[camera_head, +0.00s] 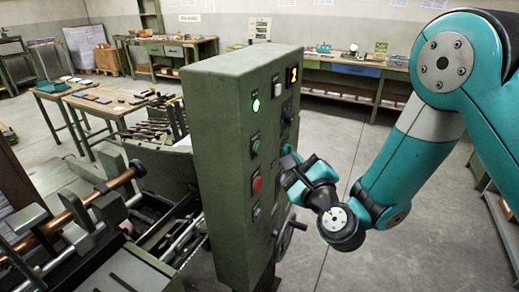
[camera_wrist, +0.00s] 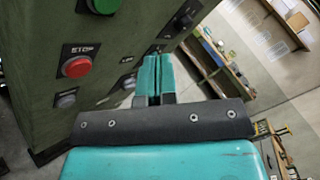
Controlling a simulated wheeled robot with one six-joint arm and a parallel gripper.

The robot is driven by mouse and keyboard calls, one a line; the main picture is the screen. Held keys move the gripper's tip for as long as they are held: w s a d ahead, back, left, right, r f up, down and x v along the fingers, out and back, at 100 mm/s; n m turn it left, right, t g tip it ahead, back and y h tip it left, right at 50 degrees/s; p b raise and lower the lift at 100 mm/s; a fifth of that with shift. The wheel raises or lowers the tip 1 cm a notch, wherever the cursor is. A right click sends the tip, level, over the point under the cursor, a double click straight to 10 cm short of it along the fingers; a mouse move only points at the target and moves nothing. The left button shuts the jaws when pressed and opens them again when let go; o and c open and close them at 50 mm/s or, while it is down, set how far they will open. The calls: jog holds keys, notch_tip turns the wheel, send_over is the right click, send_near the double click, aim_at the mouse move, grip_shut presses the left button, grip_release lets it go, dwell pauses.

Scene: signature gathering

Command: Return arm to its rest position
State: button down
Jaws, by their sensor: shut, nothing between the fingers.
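My gripper (camera_head: 289,158) is at the end of my teal arm, which reaches in from the right in the head view. Its teal fingers (camera_wrist: 153,78) are together with nothing between them in the wrist view. The fingertips are close to the button face of a tall green control cabinet (camera_head: 215,150). I cannot tell whether they touch it. A red button marked STOP (camera_wrist: 76,66) shows left of the fingers in the wrist view; the red button also shows in the head view (camera_head: 257,184). A green button (camera_head: 255,147) is above it.
A lit round lamp (camera_head: 256,105) and a yellow display (camera_head: 294,75) are on the cabinet. A handwheel (camera_head: 290,236) sticks out below my gripper. A machine with rods (camera_head: 85,215) fills the lower left. Workbenches (camera_head: 355,70) line the back. Open floor (camera_head: 335,125) lies behind my arm.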

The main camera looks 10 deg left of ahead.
jog(key=shift+r, duration=0.1)
jog(key=s+a+r+n+g+y, duration=0.15)
jog(key=s+r+n+g, duration=0.3)
jog(key=n, duration=0.45)
jog(key=s+r+n+g+y, duration=0.3)
jog(key=s+n+g, duration=0.3)
jog(key=n, duration=0.3)
jog(key=s+d+n+g+h, duration=0.6)
jog(key=s+d+n+h, duration=0.2)
jog(key=s+d, duration=0.6)
jog(key=s+n, duration=0.2)
jog(key=shift+s+d+n+g, duration=0.25)
jog(key=shift+s+n+g, duration=0.05)
jog(key=shift+s+g, duration=0.05)
